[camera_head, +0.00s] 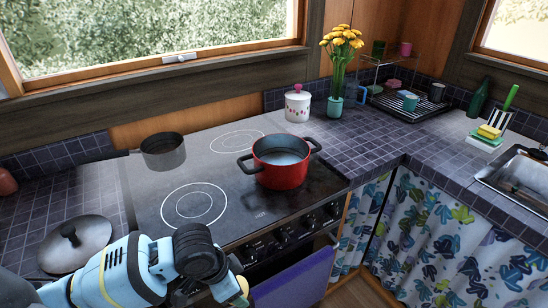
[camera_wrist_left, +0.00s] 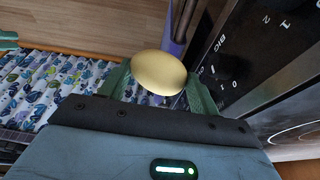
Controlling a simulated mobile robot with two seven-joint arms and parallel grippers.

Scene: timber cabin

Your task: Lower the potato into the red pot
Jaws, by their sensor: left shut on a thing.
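The red pot (camera_head: 281,167) stands open, without a lid, on the right front part of the stove top. It has two dark handles. My left gripper (camera_head: 242,291) is in front of the stove, low and left of the pot. In the left wrist view my left gripper (camera_wrist_left: 160,80) is shut on the potato (camera_wrist_left: 159,72), a smooth pale yellow oval between the green fingers. In the head view only a small yellow part of the potato (camera_head: 243,284) shows at the bottom edge. The potato is apart from the pot.
A grey saucepan (camera_head: 163,151) stands at the back left of the stove top (camera_head: 160,185). A white jar (camera_head: 297,104) and a flower vase (camera_head: 335,107) stand behind the pot. The oven front (camera_head: 290,283) and knobs are close to my gripper.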

